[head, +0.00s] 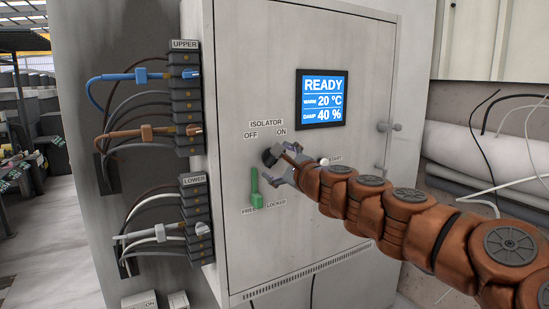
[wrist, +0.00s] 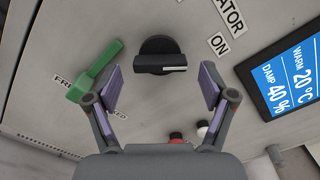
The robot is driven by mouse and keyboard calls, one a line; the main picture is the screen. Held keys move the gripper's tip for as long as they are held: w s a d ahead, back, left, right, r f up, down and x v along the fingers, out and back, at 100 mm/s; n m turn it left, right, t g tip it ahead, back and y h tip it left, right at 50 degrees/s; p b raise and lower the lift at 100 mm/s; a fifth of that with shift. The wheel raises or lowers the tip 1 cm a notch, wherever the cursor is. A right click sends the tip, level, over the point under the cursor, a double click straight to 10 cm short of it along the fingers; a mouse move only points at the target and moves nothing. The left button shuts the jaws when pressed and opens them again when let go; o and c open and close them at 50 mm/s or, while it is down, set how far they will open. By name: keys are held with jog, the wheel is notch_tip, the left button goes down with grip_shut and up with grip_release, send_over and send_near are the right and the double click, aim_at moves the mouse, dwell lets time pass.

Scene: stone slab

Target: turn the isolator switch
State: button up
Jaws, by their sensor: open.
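The isolator switch is a black round knob with a bar handle (wrist: 160,62) on the grey cabinet door. In the head view the knob (head: 269,157) sits below the OFF and ON labels, partly hidden by my gripper. I cannot tell which label its handle points to. My gripper (wrist: 160,82) is open, its two purple-padded fingers apart on either side of the handle in the wrist picture, with no contact visible. In the head view my gripper (head: 281,166) is close in front of the knob. A green lever (wrist: 95,70) is beside the left finger, near the FREE and LOCKED labels.
A lit blue screen (head: 322,98) reads READY, 20 °C and 40 %. A white START button (head: 323,161) is right of the knob. A red button (wrist: 176,137) shows near the gripper's base. Cable terminals (head: 186,105) line the cabinet's left side. A door handle (head: 383,127) is at right.

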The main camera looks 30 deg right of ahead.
jog(key=shift+w+d, duration=0.15)
jog(key=shift+w, duration=1.05)
jog(key=c, duration=1.2)
